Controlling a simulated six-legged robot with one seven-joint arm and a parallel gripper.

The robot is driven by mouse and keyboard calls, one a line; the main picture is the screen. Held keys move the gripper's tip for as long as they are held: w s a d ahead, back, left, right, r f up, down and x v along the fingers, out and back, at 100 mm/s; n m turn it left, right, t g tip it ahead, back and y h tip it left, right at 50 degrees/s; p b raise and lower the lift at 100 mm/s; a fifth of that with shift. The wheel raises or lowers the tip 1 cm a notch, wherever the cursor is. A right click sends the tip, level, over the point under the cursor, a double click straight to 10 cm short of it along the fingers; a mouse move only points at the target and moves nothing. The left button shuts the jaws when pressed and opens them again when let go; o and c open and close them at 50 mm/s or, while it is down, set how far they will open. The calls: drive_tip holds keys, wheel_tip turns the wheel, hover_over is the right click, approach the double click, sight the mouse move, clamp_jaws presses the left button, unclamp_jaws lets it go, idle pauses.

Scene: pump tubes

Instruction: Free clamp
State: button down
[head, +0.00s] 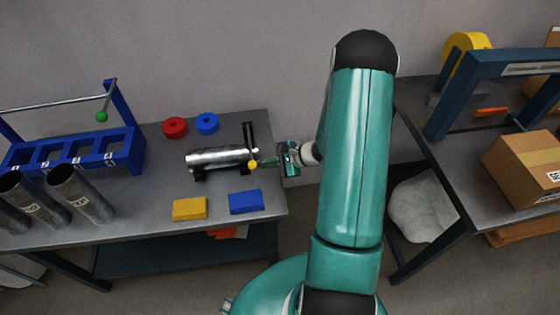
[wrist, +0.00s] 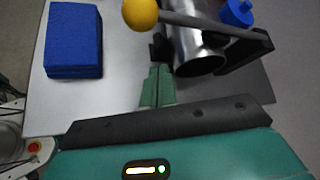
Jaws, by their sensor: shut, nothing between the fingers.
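A silver metal tube (head: 222,158) lies on its side on black supports on the grey table. A black clamp (head: 249,138) stands at its right end, with a yellow ball knob (head: 252,165) in front of it. In the wrist view the clamp's dark lever (wrist: 212,26) runs from the yellow ball (wrist: 140,14) across the open end of the tube (wrist: 196,48). My gripper (head: 269,162) is just right of the tube's end and the knob. In the wrist view its green fingertips (wrist: 158,72) are together and empty, below the ball and apart from it.
A yellow block (head: 190,209) and a blue block (head: 245,202) lie in front. A red ring (head: 174,127) and a blue ring (head: 207,123) lie behind. A blue rack (head: 75,152) and several upright tubes (head: 80,192) stand left. A second table holds a cardboard box (head: 524,166).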

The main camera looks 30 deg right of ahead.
drive_tip(key=shift+x, duration=0.8)
drive_tip(key=shift+s+a+r, duration=0.25)
drive_tip(key=shift+r, duration=0.3)
drive_tip(key=shift+s+a+r, duration=0.2)
drive_tip(key=shift+a+r, duration=0.05)
drive_tip(key=shift+r, duration=0.3)
drive_tip(key=shift+s+a+r, duration=0.25)
drive_tip(key=shift+a+r, duration=0.1)
drive_tip(key=shift+r, duration=0.3)
drive_tip(key=shift+r, duration=0.15)
